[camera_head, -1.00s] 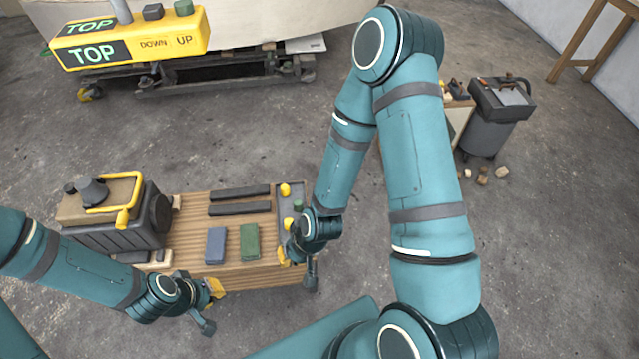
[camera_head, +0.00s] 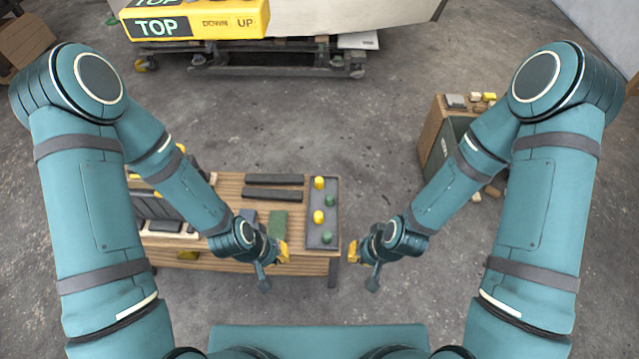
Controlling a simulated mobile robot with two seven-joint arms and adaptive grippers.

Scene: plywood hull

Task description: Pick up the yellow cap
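Two yellow caps stand in a dark grey tray (camera_head: 314,240) at the right end of the wooden table: a far yellow cap (camera_head: 319,183) and a nearer yellow cap (camera_head: 318,216). Two green pieces (camera_head: 330,201) stand in the same tray. My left gripper (camera_head: 284,252) is at the table's near edge, left of the tray and nearer to me. My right gripper (camera_head: 352,250) is just right of the tray, beyond the table's end. Neither gripper visibly touches a cap. Both are small and seen from behind, so their finger gaps cannot be made out.
The wooden table (camera_head: 228,184) carries two dark bars (camera_head: 275,180), a green block (camera_head: 279,222) and a blue block, partly hidden by my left arm. A cabinet (camera_head: 437,130) with small blocks stands at the right. Open floor lies between table and cabinet.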

